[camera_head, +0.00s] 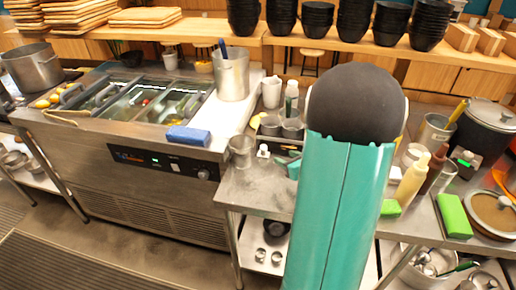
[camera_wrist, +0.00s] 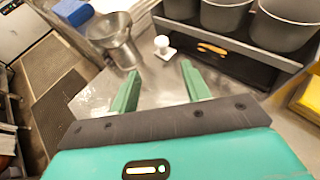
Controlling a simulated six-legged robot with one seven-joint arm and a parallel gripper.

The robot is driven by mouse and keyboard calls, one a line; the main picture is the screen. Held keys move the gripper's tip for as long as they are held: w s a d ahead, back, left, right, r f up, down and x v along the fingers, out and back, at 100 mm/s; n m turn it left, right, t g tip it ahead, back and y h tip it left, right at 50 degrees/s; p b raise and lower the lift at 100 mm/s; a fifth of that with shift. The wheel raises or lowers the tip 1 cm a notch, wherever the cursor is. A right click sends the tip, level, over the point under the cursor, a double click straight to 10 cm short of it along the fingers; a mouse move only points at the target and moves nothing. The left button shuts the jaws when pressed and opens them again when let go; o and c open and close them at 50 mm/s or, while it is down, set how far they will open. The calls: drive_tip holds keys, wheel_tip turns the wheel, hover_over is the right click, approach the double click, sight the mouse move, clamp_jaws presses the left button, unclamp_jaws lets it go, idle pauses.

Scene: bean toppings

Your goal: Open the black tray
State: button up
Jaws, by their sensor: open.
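The black tray (camera_wrist: 240,68) is in the upper right of the wrist view, a dark slot beneath a rack of grey metal cups (camera_wrist: 225,14). A small orange-brown piece shows on its dark surface. I cannot tell how far it is pulled out. My gripper (camera_wrist: 160,67) is open and empty, its two green fingers pointing toward the counter just left of and in front of the tray. In the head view my arm hides much of this area, and only part of the cup rack (camera_head: 281,128) shows beside it.
A small white knob-like object (camera_wrist: 164,47) stands just beyond the fingertips. A metal cup (camera_wrist: 115,40) stands left of my gripper, with a blue block (camera_wrist: 73,11) beyond. A yellow object (camera_wrist: 308,98) lies at the right. Bare steel counter (camera_head: 255,185) shows left of my arm.

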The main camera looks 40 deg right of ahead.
sight(265, 148)
drive_tip(key=x, duration=1.3)
drive_tip(key=shift+w+d+f, duration=0.15)
drive_tip(key=shift+w+d, duration=0.1)
drive_tip(key=shift+w, duration=0.05)
clamp_jaws()
